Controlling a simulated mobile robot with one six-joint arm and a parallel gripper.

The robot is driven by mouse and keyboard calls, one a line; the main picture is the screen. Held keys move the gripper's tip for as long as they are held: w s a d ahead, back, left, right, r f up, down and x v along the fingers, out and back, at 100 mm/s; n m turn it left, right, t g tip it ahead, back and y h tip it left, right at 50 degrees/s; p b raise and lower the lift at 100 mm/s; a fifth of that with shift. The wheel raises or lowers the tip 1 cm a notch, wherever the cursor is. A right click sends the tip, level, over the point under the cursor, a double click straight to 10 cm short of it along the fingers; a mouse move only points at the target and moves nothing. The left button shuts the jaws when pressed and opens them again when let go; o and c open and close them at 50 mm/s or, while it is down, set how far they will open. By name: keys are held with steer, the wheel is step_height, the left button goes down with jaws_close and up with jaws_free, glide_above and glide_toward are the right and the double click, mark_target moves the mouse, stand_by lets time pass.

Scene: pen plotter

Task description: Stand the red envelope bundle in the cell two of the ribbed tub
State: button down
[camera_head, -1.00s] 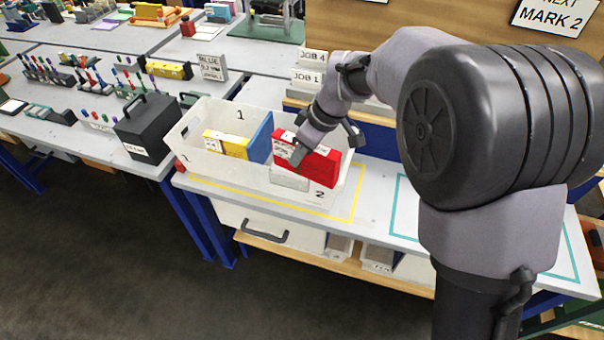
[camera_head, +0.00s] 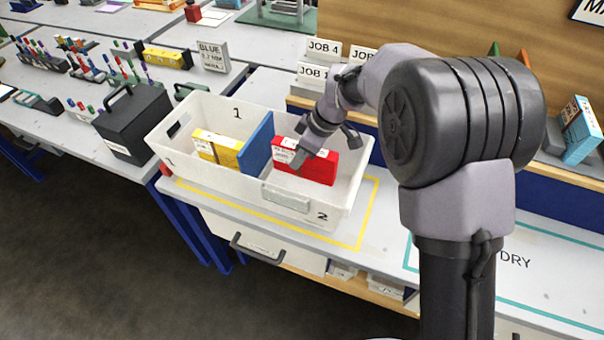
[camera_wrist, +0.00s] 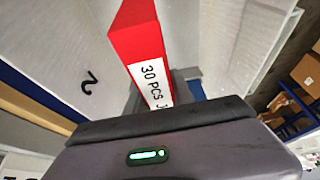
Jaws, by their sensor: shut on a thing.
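The red envelope bundle (camera_head: 318,169), with a white label band, is upright inside cell two of the ribbed tub (camera_head: 215,180), to the right of the blue divider (camera_head: 257,146). My gripper (camera_head: 325,148) is shut on the bundle from above. In the wrist view the red bundle (camera_wrist: 138,42) extends from between the jaws, its label partly reading "30 PCS", beside the tub wall marked 2. I cannot tell whether its lower edge touches the tub floor. A yellow bundle (camera_head: 222,152) with a white band stands in cell one.
The tub stands inside a yellow outline (camera_head: 362,228) on the bench. A black box with a handle (camera_head: 133,125) is to its left. JOB signs (camera_head: 323,48) stand behind it, before a wooden panel. A teal-outlined area marked DRY (camera_head: 514,260) lies to the right.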

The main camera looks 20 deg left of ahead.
mark_target(301, 168)
step_height(301, 168, down, 4)
steer(key=shift+f+b, duration=0.1)
steer(key=shift+b, duration=0.6)
steer(key=shift+r, duration=0.2)
steer(key=shift+f+b, duration=0.5)
steer(key=shift+f, duration=0.05)
steer(key=shift+f, duration=0.1)
steer(key=c, duration=1.1)
jaws_free()
